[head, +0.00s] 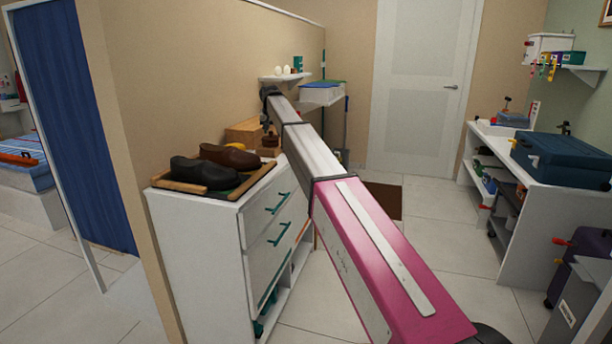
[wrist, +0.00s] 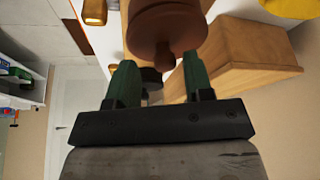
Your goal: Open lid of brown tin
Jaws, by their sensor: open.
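The brown tin (wrist: 165,22) fills the upper middle of the wrist view, its round lid and small knob (wrist: 163,58) facing my gripper. In the head view the tin (head: 268,147) stands upright on top of the white cabinet, at its far end. My gripper (wrist: 161,75) is open, with one green finger on each side of the knob in the picture. I cannot tell whether the fingertips reach as far as the knob. Nothing is between the fingers. In the head view my arm hides part of the area around the tin.
A wooden box (wrist: 235,65) stands close beside the tin. Dark shoes (head: 190,172) and brown shoes (head: 230,156) lie on a tray nearer on the cabinet (head: 205,235). A wall rises behind. The floor right of the cabinet is mostly clear.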

